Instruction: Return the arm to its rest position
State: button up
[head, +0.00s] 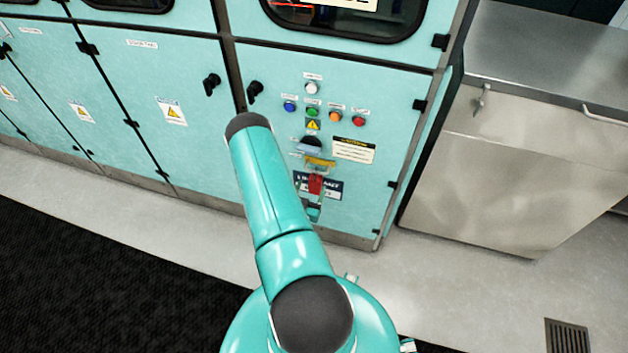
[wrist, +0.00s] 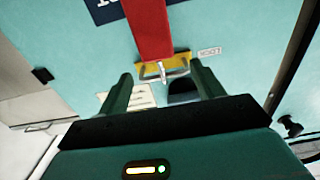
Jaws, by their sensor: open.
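My arm (head: 268,185) reaches out toward the teal cabinet door, and its far end is mostly hidden in the head view. In the wrist view my gripper (wrist: 161,70) is open, with its two dark green fingers apart and nothing held between them. A red padlock (wrist: 149,28) with a metal shackle (wrist: 163,71) is at a yellow hasp (wrist: 178,62) just beyond the fingertips. In the head view the red padlock (head: 315,184) hangs below the yellow hasp (head: 320,162). I cannot tell the exact gap between fingers and hasp.
The cabinet door (head: 385,90) carries several coloured buttons, a black handle (head: 254,91) and a warning label (head: 353,150). A steel cabinet (head: 500,170) stands to the right. Pale floor (head: 440,290) lies clear in front, with a dark mat (head: 80,270) at left and a drain grate (head: 567,336).

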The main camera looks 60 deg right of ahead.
jog(key=s+a, duration=0.1)
jog(key=a, duration=0.6)
jog(key=shift+s+a, duration=0.15)
jog(key=shift+a, duration=0.25)
